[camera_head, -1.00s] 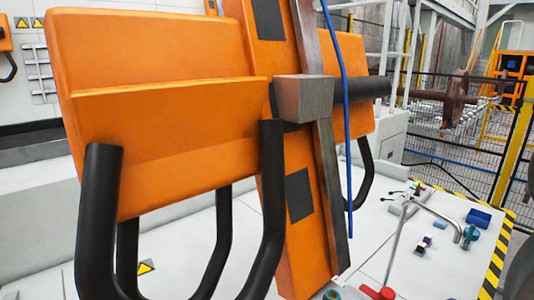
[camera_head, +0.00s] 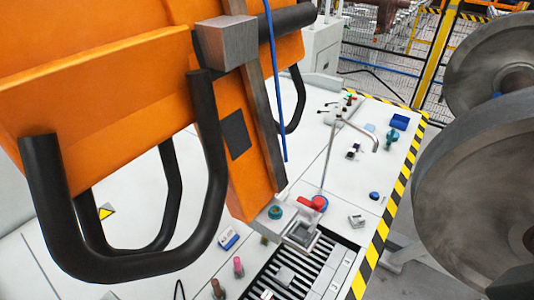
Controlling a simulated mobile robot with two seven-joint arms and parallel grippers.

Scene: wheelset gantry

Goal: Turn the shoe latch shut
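A red lever (camera_head: 312,203) with a blue round part beside it sits on the white deck near the foot of the orange upright; it may be the shoe latch, but I cannot tell for sure. Whether it is turned open or shut is unclear. A small grey square block-like fitting (camera_head: 302,233) lies just below it at the end of a dark slatted grate (camera_head: 290,268). Neither of my grippers shows in the head view.
A large orange frame (camera_head: 90,90) with black bent tubes (camera_head: 213,150) fills the left. A thin bent metal pipe (camera_head: 331,150) stands on the deck. Small coloured parts lie around. Striped edging (camera_head: 385,228) bounds the deck; large grey wheels (camera_head: 470,200) stand at right.

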